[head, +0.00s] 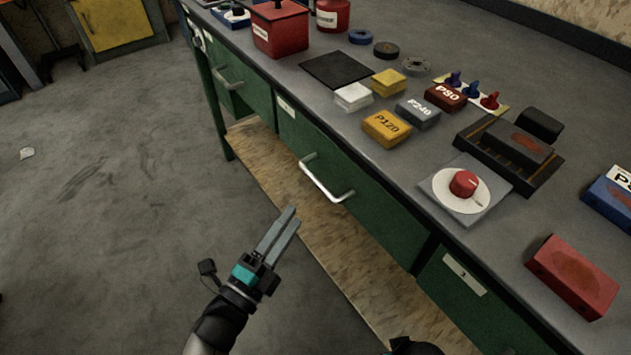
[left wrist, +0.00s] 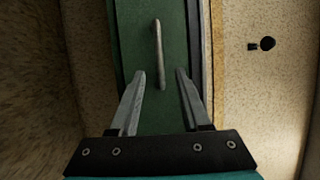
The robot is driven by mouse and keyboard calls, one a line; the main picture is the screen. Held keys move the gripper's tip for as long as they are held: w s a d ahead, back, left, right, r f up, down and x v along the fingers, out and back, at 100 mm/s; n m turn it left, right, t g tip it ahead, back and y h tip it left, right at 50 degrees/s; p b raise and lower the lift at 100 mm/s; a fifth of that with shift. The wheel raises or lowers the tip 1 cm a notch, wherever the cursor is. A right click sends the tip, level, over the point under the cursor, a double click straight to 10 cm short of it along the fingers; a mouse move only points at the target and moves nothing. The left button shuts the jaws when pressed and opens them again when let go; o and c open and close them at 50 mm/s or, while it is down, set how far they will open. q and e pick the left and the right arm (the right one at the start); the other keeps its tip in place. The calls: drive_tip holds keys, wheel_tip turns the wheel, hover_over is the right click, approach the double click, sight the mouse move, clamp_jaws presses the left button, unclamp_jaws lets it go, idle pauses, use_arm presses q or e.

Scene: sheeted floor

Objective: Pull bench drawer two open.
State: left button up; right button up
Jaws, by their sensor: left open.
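The green bench has several drawers along its front. The middle drawer (head: 365,205) is shut and has a silver bar handle (head: 325,182). Its small white label (head: 286,106) is too small to read. My left gripper (head: 291,215) is open and empty, below and to the left of this handle in the head view, apart from it. In the left wrist view the handle (left wrist: 158,45) stands upright on the green front, ahead of and between the open fingers of my left gripper (left wrist: 160,74). My right gripper's fingers are not visible.
A left drawer (head: 238,98) and a labelled right drawer (head: 455,295) flank the middle one, both shut. A wooden lower shelf (head: 310,225) runs under the drawers. The grey benchtop (head: 300,45) holds sanding blocks, a dial and red containers.

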sight(317, 180)
use_arm(q)
drive_tip(key=b+x, duration=0.1)
drive_tip(key=x, duration=0.9)
drive_tip(key=shift+w+d+f+b, duration=0.1)
drive_tip(key=shift+w+d+b, duration=0.05)
drive_tip(key=shift+w+b, duration=0.15)
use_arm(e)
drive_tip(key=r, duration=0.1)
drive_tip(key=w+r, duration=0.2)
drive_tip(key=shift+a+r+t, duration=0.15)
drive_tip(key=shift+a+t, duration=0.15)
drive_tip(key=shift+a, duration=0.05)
use_arm(q)
drive_tip(key=shift+s, duration=0.1)
clamp_jaws()
